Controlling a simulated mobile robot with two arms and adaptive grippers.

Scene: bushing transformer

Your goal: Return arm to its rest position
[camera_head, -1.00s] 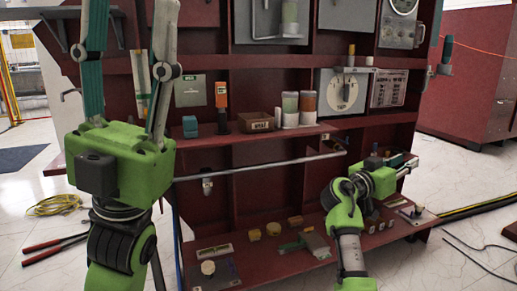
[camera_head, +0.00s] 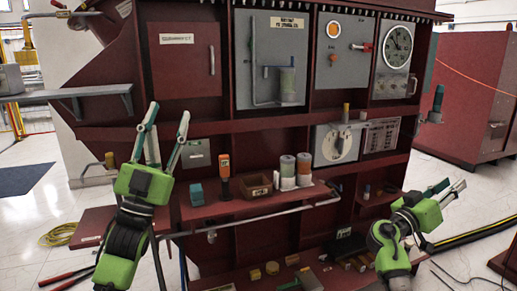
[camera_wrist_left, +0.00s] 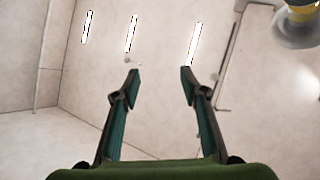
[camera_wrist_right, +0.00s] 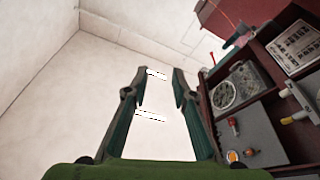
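My left gripper (camera_head: 168,122) is raised in front of the left part of the dark red transformer panel (camera_head: 190,122), its fingers pointing up. It is open and empty; the left wrist view shows its two fingers (camera_wrist_left: 160,80) apart against the ceiling. My right gripper (camera_head: 452,187) is at the right end of the panel, its fingers pointing up and to the right. It is open and empty; the right wrist view shows its fingers (camera_wrist_right: 159,80) apart with nothing between them. Both grippers are clear of the panel's objects in the wrist views.
A shelf holds an orange-and-black tool (camera_head: 225,178), a brown box (camera_head: 257,187) and cylinders (camera_head: 288,172). A lower ledge carries small yellow blocks (camera_head: 272,268). A grey rod (camera_head: 260,217) runs below the shelf. Hoses and cables lie on the floor at right.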

